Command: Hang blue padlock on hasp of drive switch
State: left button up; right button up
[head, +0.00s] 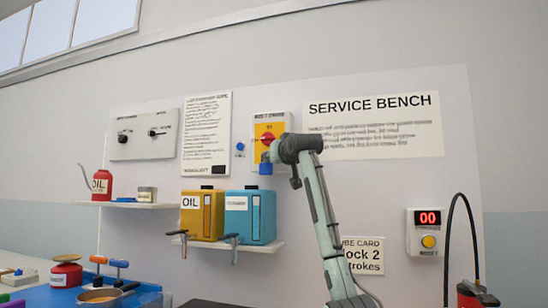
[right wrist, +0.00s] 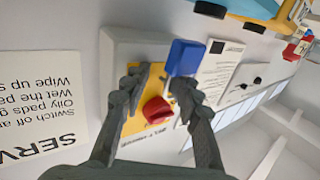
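The drive switch is a pale box (head: 285,122) with a yellow plate and a red knob (head: 267,138) on the back panel. In the right wrist view the red knob (right wrist: 156,110) shows between my fingers. The blue padlock (head: 265,168) is at the lower edge of the switch; in the right wrist view its blue body (right wrist: 185,57) is beyond one fingertip. I cannot tell whether its shackle is through the hasp. My right gripper (right wrist: 163,78) is open in front of the switch, its fingers apart with nothing clamped between them. My left gripper is out of view.
A small blue item (head: 240,147) is on the panel left of the switch. Below, a yellow oil can (head: 201,214) and a blue can (head: 262,216) stand on a shelf (head: 270,247). A counter box (head: 427,233) is at right. The panel between it and the cans is partly covered by my arm.

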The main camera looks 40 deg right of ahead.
jog(key=shift+f, duration=0.1)
jog(key=v, duration=0.8)
